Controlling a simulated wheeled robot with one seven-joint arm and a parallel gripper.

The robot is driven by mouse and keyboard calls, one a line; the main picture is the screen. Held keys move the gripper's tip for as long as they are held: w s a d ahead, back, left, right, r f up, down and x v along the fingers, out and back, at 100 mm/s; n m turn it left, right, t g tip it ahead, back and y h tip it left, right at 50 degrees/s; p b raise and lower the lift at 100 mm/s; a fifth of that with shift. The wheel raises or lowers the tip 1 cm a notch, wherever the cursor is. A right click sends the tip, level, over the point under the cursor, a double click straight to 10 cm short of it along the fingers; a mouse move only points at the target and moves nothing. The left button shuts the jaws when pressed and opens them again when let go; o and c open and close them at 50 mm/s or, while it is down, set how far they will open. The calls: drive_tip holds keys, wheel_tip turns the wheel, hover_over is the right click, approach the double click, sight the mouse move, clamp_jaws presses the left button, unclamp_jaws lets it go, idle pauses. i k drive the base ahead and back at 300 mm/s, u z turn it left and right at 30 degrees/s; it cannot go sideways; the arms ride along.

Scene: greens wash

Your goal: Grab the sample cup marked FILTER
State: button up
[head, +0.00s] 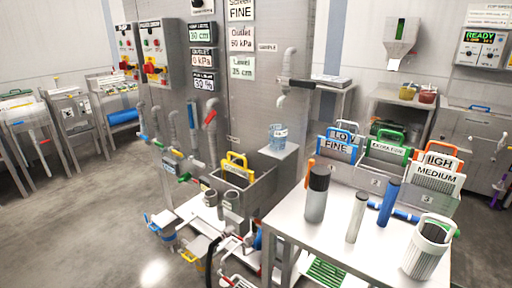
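A clear, blue-tinted cup (278,140) stands upright on a grey ledge (283,151), below a grey tap (283,100) with a black handle near a SAMPLE sign (267,47). Faint marking shows on this cup, but it is too small to read. I cannot tell whether it says FILTER. My gripper is not in view.
A steel table (330,217) at front right holds a black-capped bottle (316,200), a slim grey cylinder (356,217), a blue cylinder (388,203) and a white ribbed container (428,247). Open floor (90,235) lies left.

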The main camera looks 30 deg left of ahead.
sight(277, 131)
drive_tip(key=u, duration=2)
drive_tip(key=k, duration=0.75)
drive_tip(key=z, duration=0.8)
drive_tip(key=i, duration=1.05)
